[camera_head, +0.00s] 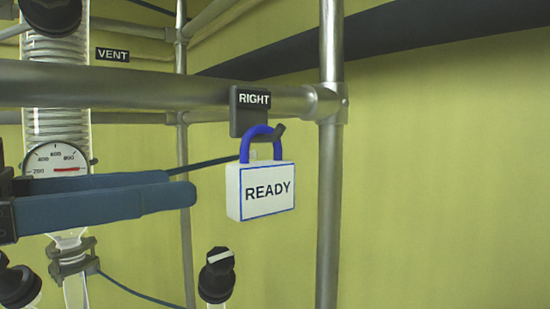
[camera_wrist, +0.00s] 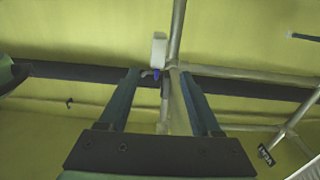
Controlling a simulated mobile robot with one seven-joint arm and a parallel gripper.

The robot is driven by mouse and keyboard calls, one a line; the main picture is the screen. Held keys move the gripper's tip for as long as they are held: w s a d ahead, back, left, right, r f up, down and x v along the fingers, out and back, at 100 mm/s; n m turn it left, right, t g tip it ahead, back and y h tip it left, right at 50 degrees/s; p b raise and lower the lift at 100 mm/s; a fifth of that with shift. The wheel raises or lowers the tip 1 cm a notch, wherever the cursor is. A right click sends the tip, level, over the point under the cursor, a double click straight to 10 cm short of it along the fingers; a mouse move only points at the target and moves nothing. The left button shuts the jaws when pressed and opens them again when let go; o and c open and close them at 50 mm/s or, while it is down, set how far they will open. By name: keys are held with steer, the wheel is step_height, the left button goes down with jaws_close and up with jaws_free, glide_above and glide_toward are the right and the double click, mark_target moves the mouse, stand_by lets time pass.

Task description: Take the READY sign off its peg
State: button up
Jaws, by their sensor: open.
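The READY sign (camera_head: 268,190) is a white padlock-shaped block with a blue shackle. It hangs upright by the shackle from a dark peg under the RIGHT label (camera_head: 254,97), on the horizontal pipe. My gripper (camera_head: 182,186) is in the head view, to the left of the sign and apart from it, with its blue fingers pointing right. In the wrist view, my gripper (camera_wrist: 160,78) is open and empty. The sign (camera_wrist: 158,48) appears there upside down, ahead of the fingertips and roughly centred between them. The peg is hard to make out in the wrist view.
A vertical metal post (camera_head: 330,170) stands just right of the sign. The horizontal pipe (camera_head: 150,86) runs above my fingers. A round gauge (camera_head: 56,160), glassware and a black knob (camera_head: 216,272) are at left and below. Open wall lies right of the post.

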mark_target(269, 162)
steer(key=p+x, duration=0.2)
steer(key=x, duration=0.4)
steer(key=shift+d+r, duration=0.1)
steer(key=shift+w+d+r+p, duration=0.25)
steer(key=shift+d+p, duration=0.2)
steer(key=shift+p, duration=0.45)
steer(key=p+x, duration=0.2)
steer(key=x, duration=0.1)
steer(key=shift+d, duration=0.15)
steer(key=shift+w+d+f+p, duration=0.15)
steer(key=shift+w+d+p, duration=0.15)
steer(key=shift+d+p, duration=0.1)
steer(key=shift+a, duration=0.1)
steer(key=shift+c, duration=0.7)
jaws_close()
